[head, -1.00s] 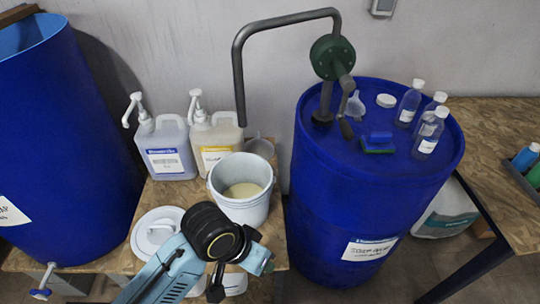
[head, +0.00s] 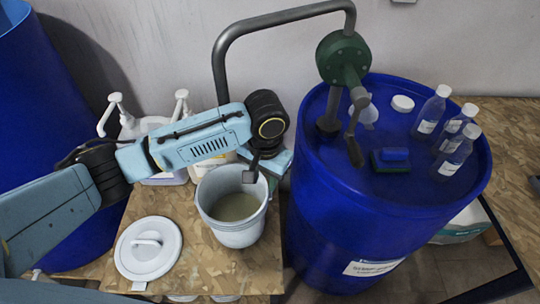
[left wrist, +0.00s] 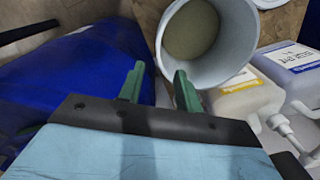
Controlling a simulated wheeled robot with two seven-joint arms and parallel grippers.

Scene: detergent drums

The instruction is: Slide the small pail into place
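The small pail (head: 232,232) is white and stands upright on the wooden bench, with a pale cloudy liquid (head: 235,206) inside. It fills the upper middle of the left wrist view (left wrist: 232,55). The pump's grey spout (head: 222,70) comes down behind my left arm, which hides its lower end. My left gripper (head: 255,168) is at the pail's back right rim, beside the blue drum (head: 350,225). In the left wrist view its green fingers (left wrist: 159,72) stand apart, the right one overlapping the pail's edge. I cannot tell whether they touch it. My right gripper is not in view.
A white lid (head: 148,247) lies on the bench (head: 195,260) left of the pail. Pump-top jugs (head: 150,124) stand behind. Bottles (head: 430,115), a sponge (head: 390,160) and a green pump (head: 343,57) are on the drum. Bench in front of the pail is bare.

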